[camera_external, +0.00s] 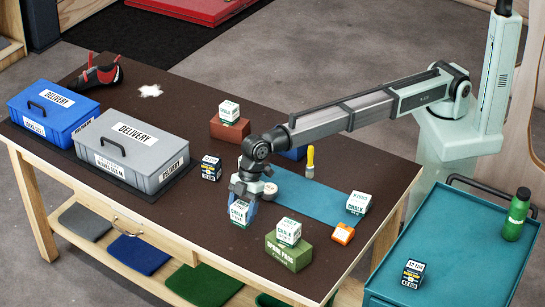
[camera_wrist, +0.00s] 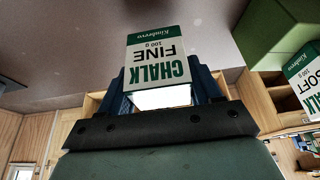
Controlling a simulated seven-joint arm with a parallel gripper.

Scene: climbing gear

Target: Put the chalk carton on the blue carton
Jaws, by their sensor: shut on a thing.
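My gripper (camera_external: 243,197) is over the front middle of the table, pointing down. It is shut on a white and green chalk carton (camera_external: 239,213). In the wrist view this chalk carton (camera_wrist: 158,62) reads "CHALK FINE 100 g" and sits between the two blue fingers. I cannot tell whether its bottom touches the table. A dark blue carton (camera_external: 294,153) is behind my arm, which hides most of it; its top cannot be seen clearly. It is behind and to the right of my gripper.
A red-brown carton (camera_external: 229,131) and a green carton (camera_external: 287,251) each bear another chalk carton. One more chalk carton (camera_external: 358,202) stands near an orange box (camera_external: 343,233). A teal mat (camera_external: 318,199), a yellow-handled tool (camera_external: 310,160) and a navy box (camera_external: 210,168) are near my gripper.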

